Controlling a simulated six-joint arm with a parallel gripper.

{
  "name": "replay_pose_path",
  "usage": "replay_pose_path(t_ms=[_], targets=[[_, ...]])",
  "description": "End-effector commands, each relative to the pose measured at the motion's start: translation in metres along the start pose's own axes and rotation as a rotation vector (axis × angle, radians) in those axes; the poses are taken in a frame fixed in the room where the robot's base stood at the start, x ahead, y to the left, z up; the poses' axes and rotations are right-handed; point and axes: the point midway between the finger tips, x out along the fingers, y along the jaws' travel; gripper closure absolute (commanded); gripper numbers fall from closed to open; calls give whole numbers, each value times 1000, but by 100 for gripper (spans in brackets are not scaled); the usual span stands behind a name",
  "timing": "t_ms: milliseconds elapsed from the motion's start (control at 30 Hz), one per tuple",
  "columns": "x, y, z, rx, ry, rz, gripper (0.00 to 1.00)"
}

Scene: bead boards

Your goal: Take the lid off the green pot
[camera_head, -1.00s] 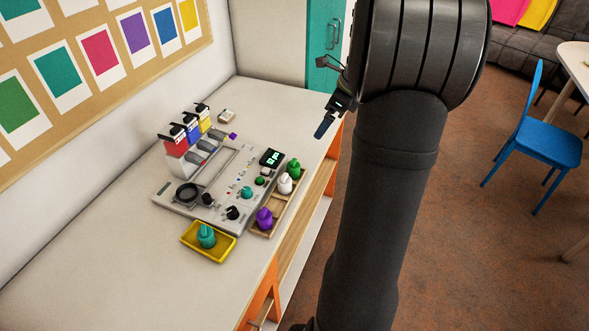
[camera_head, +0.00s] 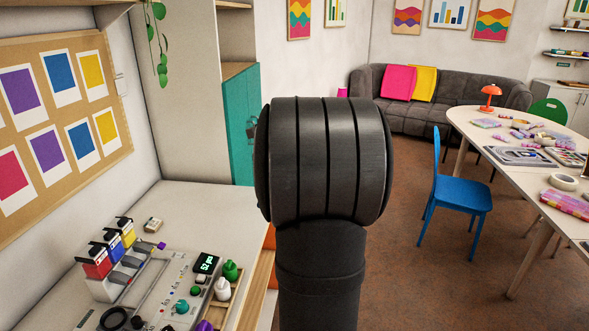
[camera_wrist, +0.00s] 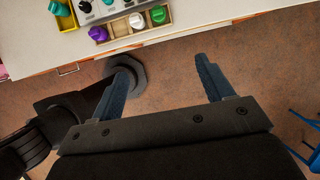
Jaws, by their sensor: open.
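The green pot (camera_head: 231,272) with its green lid stands in a wooden tray at the right of the machine, beside a white pot (camera_head: 222,288). In the wrist view the green pot (camera_wrist: 158,15) is at the top, at the right end of the tray (camera_wrist: 120,27), right of the white and purple pots. Its lid appears to be on. My gripper (camera_wrist: 163,68) is open and empty, over the floor in front of the bench, apart from the pots. In the head view my arm hides the gripper.
The machine (camera_head: 170,270) with red, blue and yellow units fills the near bench. A teal pot (camera_wrist: 58,8) sits in a yellow tray (camera_wrist: 66,22). A purple pot (camera_wrist: 98,34) shares the wooden tray. A blue chair (camera_head: 455,190) and cluttered table (camera_head: 525,225) stand right.

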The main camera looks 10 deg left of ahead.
Motion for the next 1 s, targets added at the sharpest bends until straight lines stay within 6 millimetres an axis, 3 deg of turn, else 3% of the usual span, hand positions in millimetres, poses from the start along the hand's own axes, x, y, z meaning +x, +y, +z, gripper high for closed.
replay_pose_path(t_ms=[100, 433, 800, 1000], targets=[[0, 0, 0, 0, 0, 0, 45], [10, 0, 6, 0, 22, 11, 45], [108, 7, 72, 3, 314, 33, 45], [134, 12, 92, -2, 393, 4, 45]])
